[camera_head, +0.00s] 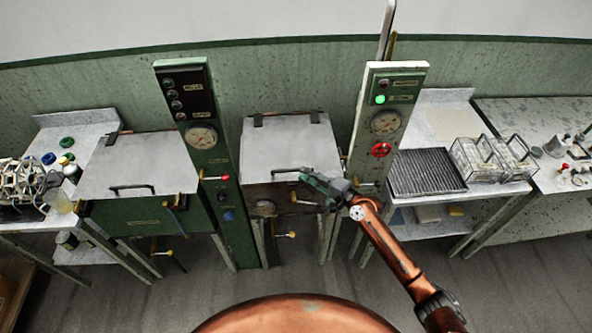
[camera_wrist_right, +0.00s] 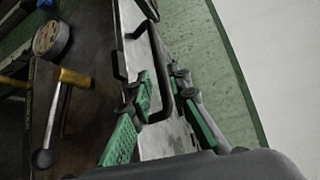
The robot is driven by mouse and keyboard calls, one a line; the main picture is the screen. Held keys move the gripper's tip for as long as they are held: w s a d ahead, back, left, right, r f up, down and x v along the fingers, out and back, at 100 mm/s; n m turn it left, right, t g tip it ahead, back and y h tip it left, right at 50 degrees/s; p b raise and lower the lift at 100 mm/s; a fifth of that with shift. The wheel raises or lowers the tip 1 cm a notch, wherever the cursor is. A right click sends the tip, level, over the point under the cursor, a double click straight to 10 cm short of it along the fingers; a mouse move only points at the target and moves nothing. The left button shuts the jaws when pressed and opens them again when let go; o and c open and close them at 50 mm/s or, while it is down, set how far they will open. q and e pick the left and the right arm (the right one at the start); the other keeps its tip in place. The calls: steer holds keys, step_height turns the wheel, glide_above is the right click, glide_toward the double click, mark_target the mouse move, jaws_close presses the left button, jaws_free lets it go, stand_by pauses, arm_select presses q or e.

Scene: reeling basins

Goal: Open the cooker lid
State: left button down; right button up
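The middle cooker has a closed grey lid (camera_head: 288,143) with a dark bar handle (camera_head: 287,171) along its front edge. My right gripper (camera_head: 308,178) is at the right end of this handle. In the right wrist view the handle (camera_wrist_right: 154,62) runs between the two green-padded fingers of the right gripper (camera_wrist_right: 162,80). The fingers stand apart, one on each side of the bar, with some gap showing. I cannot tell whether either finger touches it. My left gripper is not in view.
A second cooker with a closed lid (camera_head: 138,164) stands on the left. A dark gauge column (camera_head: 203,145) and a pale gauge column (camera_head: 388,100) with a lit green lamp flank the middle cooker. A black ribbed tray (camera_head: 426,171) and wire baskets (camera_head: 490,158) sit on the right table.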

mark_target(296, 170)
steer(key=x, duration=0.5)
steer(key=shift+c, duration=0.6)
jaws_close()
